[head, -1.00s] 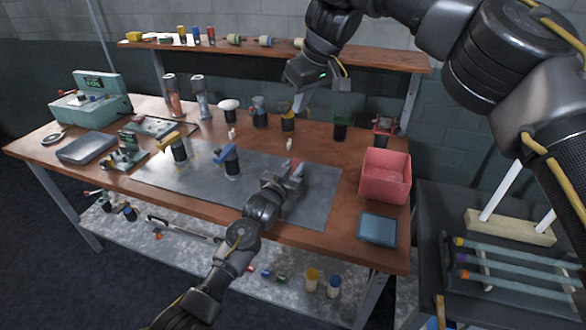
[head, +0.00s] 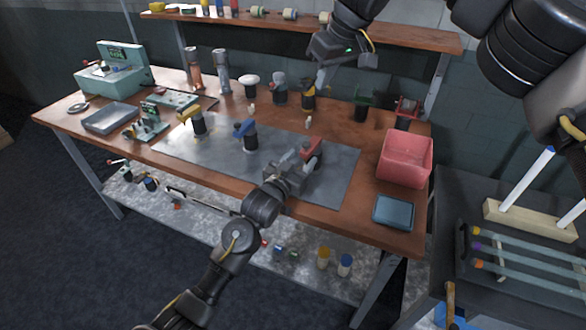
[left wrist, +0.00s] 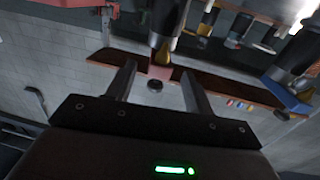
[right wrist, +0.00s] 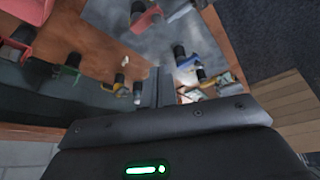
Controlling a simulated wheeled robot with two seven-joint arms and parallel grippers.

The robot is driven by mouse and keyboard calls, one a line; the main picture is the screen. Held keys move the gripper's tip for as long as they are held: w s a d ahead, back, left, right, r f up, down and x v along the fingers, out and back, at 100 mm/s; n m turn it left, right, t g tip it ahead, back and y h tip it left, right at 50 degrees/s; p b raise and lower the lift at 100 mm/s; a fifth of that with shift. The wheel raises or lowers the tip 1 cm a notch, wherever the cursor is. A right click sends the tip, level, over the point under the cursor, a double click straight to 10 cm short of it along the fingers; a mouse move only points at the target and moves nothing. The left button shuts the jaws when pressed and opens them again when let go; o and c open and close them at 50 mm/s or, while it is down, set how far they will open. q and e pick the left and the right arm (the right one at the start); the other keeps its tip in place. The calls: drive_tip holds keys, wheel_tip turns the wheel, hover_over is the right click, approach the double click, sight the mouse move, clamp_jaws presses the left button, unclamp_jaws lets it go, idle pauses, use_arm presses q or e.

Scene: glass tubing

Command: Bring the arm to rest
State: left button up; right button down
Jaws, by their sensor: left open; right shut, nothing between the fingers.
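My left gripper (head: 297,163) is open above the grey mat (head: 190,155) on the workbench, close to a red clamp on a dark post (head: 312,149). In the left wrist view its two fingers (left wrist: 158,85) stand apart with nothing gripped between them. My right gripper (head: 322,78) is over the back of the bench, near the yellow-topped dark holder (head: 308,97), and looks clear of it. In the right wrist view its fingers (right wrist: 160,88) are together and empty.
A blue clamp (head: 247,132) and a yellow one (head: 195,120) stand on the mat. A red bin (head: 405,158) and blue-grey tray (head: 394,212) are at the right. A shelf (head: 400,35) runs behind. A side table holds glass tubes (head: 530,263). The mat's front is mostly clear.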

use_arm(q)
drive_tip(key=shift+v, duration=2.25)
